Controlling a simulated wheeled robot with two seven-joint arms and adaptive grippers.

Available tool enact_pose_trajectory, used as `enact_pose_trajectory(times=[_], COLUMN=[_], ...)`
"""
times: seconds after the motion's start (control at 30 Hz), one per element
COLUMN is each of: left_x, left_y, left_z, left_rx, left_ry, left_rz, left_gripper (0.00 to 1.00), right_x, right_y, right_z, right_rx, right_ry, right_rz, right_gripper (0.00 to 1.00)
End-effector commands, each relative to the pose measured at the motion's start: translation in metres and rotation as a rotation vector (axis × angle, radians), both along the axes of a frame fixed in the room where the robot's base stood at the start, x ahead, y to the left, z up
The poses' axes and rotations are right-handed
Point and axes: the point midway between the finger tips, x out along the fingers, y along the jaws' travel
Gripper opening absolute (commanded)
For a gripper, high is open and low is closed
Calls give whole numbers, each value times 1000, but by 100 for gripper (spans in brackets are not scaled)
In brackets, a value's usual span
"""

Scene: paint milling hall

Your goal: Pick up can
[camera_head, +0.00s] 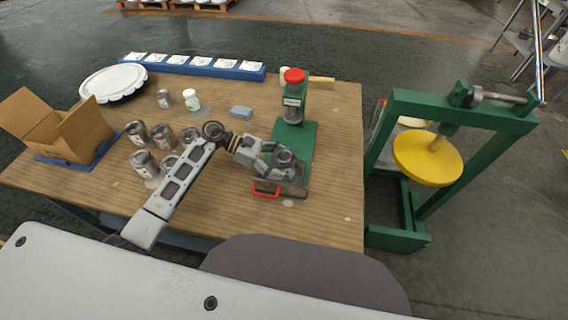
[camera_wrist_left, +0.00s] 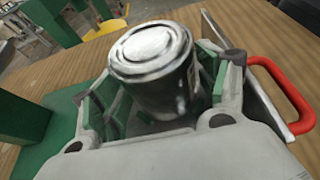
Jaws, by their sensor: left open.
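A silver metal can with a lid (camera_head: 284,157) stands upright on the work table, by the base of the green press. My left gripper (camera_head: 278,168) reaches it from the left. In the left wrist view the can (camera_wrist_left: 152,55) stands between the two green-padded fingers of my left gripper (camera_wrist_left: 160,88), which are open on either side of it. A gap shows at the left finger; whether the right finger touches the can I cannot tell. The lower part of the can is hidden by the gripper. My right gripper is not in view.
A green press with a red knob (camera_head: 294,76) stands just behind the can. A red handle (camera_head: 265,190) lies close in front. Several other cans (camera_head: 145,163) stand left, near an open cardboard box (camera_head: 60,125). A green frame (camera_head: 400,100) stands right of the table.

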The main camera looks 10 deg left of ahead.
Motion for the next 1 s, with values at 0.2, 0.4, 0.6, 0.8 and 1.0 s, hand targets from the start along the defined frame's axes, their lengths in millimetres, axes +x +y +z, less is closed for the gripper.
enact_pose_trajectory(times=[0.2,0.4,0.6,0.8,1.0], left_x=[0,0,0,0,0], left_y=[-14,-16,-15,-15,-15], left_z=[-6,-7,-7,-7,-7], left_rx=[-1,0,0,0,0], left_ry=[2,1,1,1,1], left_rz=[1,0,0,0,0], left_gripper=[74,74,74,66,41], right_x=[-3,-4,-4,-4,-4], right_y=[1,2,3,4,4], right_z=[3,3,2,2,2], right_rx=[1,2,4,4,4], right_ry=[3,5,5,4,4], right_rz=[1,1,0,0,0], right_gripper=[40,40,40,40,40])
